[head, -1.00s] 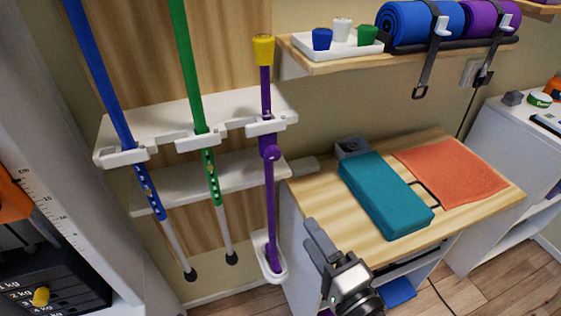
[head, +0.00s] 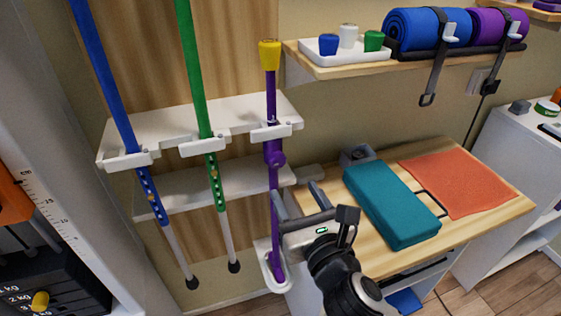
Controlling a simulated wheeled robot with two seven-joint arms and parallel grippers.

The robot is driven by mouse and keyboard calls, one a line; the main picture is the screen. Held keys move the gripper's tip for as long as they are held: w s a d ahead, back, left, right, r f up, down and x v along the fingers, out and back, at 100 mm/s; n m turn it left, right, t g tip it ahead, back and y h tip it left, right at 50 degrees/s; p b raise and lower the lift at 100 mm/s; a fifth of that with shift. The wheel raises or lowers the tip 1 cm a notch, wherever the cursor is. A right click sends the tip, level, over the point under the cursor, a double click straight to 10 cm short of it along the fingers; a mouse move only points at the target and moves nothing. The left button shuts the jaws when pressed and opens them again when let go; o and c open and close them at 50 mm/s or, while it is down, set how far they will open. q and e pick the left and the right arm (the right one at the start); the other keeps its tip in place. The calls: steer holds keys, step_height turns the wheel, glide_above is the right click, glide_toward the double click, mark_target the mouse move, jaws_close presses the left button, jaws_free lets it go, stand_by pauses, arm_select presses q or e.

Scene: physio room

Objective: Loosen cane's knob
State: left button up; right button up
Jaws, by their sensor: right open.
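The purple cane (head: 273,190) stands upright in a white wall rack, with a yellow top (head: 269,54) and its lower end in a white foot cup (head: 278,285). Its round purple knob (head: 276,159) sticks out on the right side of the shaft, just below the rack's clip. My right gripper (head: 298,197) is open and empty, a little below and to the right of the knob. Its fingers point up, apart from the knob, and one finger overlaps the shaft in the picture; I cannot tell whether it touches. My left gripper is not in view.
A blue cane (head: 103,80) and a green cane (head: 194,80) stand in the rack (head: 180,122) to the left. A wooden cabinet top (head: 375,235) with a teal block (head: 390,203) and orange cloth (head: 465,182) lies at right. A wooden shelf (head: 345,72) overhangs above.

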mark_target(280, 163)
steer(key=x, duration=0.8)
steer(key=shift+w+a+f, duration=0.1)
steer(key=shift+w+a, duration=0.1)
steer(key=shift+w, duration=0.4)
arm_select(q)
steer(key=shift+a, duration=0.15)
arm_select(e)
steer(key=shift+c, duration=0.8)
steer(key=c, duration=0.8)
steer(key=shift+r+n+p, duration=0.3)
steer(key=shift+n+p, duration=0.4)
steer(key=shift+p, duration=0.5)
steer(key=shift+f+n+p, duration=0.1)
steer(key=shift+n+p, duration=0.2)
steer(key=shift+n, duration=0.1)
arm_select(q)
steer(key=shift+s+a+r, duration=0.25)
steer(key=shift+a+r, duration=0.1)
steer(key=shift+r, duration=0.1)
arm_select(e)
steer(key=shift+f+n, duration=0.15)
steer(key=shift+n, duration=0.25)
